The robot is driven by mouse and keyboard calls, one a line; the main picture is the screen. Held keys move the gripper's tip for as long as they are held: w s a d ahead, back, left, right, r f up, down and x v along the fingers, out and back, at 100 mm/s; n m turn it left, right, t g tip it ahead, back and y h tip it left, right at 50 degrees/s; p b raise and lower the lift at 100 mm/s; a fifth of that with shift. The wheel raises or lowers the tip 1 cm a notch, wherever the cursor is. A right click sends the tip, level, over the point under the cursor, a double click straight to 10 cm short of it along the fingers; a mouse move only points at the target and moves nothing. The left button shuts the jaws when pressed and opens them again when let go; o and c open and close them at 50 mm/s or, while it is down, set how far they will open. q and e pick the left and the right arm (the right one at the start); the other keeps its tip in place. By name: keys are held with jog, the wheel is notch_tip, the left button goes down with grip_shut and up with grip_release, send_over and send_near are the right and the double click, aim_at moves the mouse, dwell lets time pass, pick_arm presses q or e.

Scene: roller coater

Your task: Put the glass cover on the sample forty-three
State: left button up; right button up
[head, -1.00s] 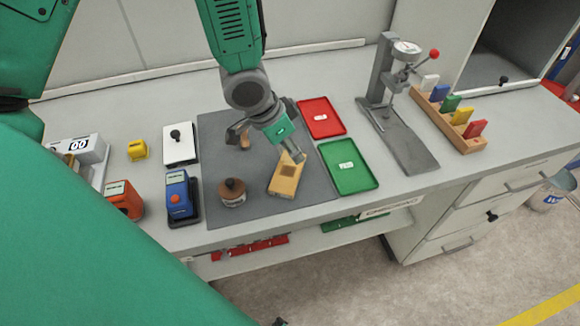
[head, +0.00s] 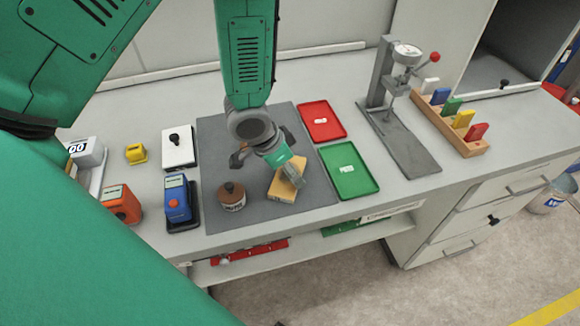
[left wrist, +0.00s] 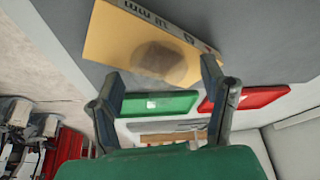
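A light wooden block (head: 283,190) lies at an angle on the grey mat near its right front part. It also shows in the left wrist view (left wrist: 112,42), with dark markings along one edge and a brownish-grey patch (left wrist: 158,62) on its face. I cannot read a sample number or tell whether that patch is a glass cover. My left gripper (head: 298,179) is just over the block and partly hides it. In the left wrist view, its fingers (left wrist: 163,72) are spread, with nothing visibly held. My right gripper is out of view.
A round jar with a brown knob (head: 231,196) stands left of the block on the mat (head: 215,150). Green (head: 345,180) and red (head: 318,124) trays lie to the right. A press stand (head: 405,140) and a rack (head: 465,141) stand farther right. Blue and orange stampers are left.

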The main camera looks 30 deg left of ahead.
pick_arm(q)
jog(key=shift+a, duration=0.15)
jog(key=shift+a+r, duration=0.1)
jog(key=shift+r, duration=0.2)
jog(key=p+v, duration=0.1)
jog(key=v, duration=1)
jog(key=shift+s+r, duration=0.2)
jog(key=shift+r, duration=0.1)
jog(key=shift+s+f, duration=0.1)
